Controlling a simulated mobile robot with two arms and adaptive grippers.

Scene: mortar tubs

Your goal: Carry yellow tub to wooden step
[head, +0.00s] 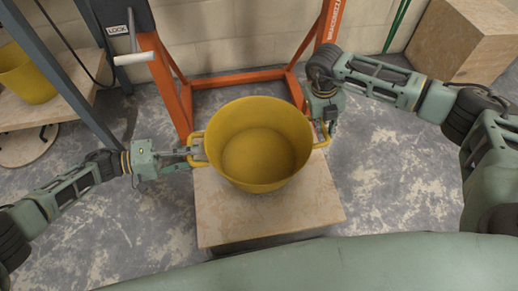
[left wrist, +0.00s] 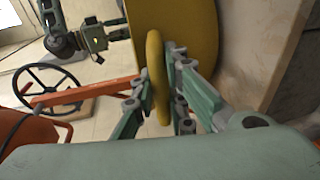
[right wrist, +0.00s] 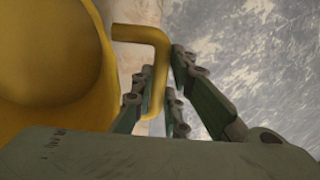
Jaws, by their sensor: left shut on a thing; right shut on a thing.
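The yellow tub (head: 258,150) is round, open at the top and looks empty. In the head view it is over a wooden step (head: 270,215); I cannot tell whether its base touches the step. My left gripper (head: 194,152) is shut on the tub's left handle, which shows between its fingers in the left wrist view (left wrist: 157,85). My right gripper (head: 323,120) is shut on the right handle, which shows in the right wrist view (right wrist: 155,60). The tub's underside is hidden in the head view.
An orange metal frame (head: 174,95) stands just behind the tub. Another yellow tub (head: 28,78) sits on a wooden shelf (head: 60,108) at the left. A large wooden box (head: 455,45) stands at the back right. Bare concrete floor (head: 385,190) lies right of the step.

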